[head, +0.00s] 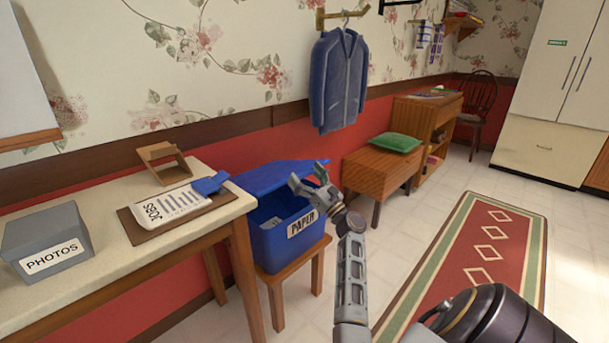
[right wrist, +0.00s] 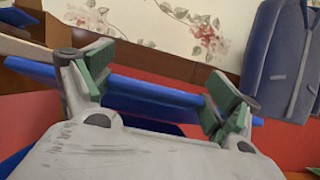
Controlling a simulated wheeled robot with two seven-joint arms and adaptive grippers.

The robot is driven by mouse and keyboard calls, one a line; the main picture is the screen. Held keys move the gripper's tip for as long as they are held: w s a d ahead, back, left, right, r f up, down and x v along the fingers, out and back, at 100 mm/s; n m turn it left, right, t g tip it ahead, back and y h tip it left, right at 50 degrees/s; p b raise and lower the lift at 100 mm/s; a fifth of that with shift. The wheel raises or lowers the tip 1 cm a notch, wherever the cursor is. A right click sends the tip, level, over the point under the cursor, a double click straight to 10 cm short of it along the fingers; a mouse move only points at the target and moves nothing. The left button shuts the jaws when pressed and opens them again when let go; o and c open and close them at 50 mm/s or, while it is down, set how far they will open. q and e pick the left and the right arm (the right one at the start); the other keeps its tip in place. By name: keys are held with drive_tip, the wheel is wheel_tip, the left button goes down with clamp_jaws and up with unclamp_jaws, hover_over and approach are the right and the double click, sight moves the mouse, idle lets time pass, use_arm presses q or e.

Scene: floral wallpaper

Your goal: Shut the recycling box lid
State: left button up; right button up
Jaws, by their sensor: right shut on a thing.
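The blue recycling box (head: 280,242) has a PAPER label on its front and stands on a small wooden stool. Its blue lid (head: 270,174) is tilted partly open, with a dark gap showing beneath it. My right gripper (head: 307,174) is at the right end of the lid, above the label. In the right wrist view the fingers of my right gripper (right wrist: 162,80) stand apart, with the lid's blue edge (right wrist: 150,96) running between them; it is shut on the lid. The exact contact is partly hidden by the gripper. My left gripper is not in view.
A wooden bench (head: 375,172) with a green cushion (head: 395,143) is behind the box. A jacket (head: 338,80) hangs on the wall.

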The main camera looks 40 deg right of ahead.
drive_tip(key=shift+f, duration=0.1)
drive_tip(key=o, duration=1.2)
drive_tip(key=v, duration=0.7)
drive_tip(key=shift+s, duration=0.25)
drive_tip(key=shift+a+f, duration=0.1)
